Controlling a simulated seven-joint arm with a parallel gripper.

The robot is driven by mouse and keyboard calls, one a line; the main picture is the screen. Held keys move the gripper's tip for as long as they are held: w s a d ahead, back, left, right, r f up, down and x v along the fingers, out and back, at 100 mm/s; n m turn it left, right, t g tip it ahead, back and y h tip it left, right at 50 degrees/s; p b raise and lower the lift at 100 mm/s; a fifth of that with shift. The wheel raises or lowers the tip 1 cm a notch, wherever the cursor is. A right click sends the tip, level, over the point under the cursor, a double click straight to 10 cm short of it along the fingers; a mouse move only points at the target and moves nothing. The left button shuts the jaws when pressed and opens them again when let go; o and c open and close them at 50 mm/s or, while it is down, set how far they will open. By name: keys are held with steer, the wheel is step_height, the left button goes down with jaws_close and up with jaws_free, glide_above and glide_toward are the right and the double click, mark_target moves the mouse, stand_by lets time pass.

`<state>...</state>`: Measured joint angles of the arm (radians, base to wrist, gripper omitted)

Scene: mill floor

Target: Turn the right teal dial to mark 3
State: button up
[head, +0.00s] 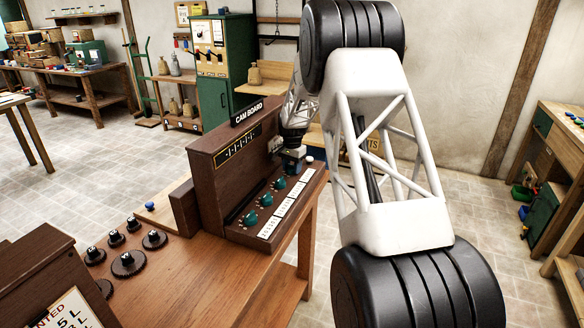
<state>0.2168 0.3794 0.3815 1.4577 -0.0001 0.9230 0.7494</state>
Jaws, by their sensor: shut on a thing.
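The cam board (205,165) is a dark wooden console on the bench, with a row of teal dials on its sloping front. Three show clearly: a near one (251,219), a middle one (267,199) and a farther one (279,184). My gripper (291,166) is low over the far right end of this row, pointing down. It is shut on what appears to be the right teal dial, which the gripper mostly hides. The dial's pointer and marks are too small and covered to read.
White label cards (285,208) run along the board's front edge. A pale knob (308,159) sits just right of my gripper. A sign console (50,280) stands at front left.

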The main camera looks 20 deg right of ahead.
steer(key=o, duration=0.9)
steer(key=shift+o, duration=0.2)
steer(key=shift+r, duration=0.1)
steer(key=shift+r, duration=3.8)
steer(key=shift+r, duration=0.1)
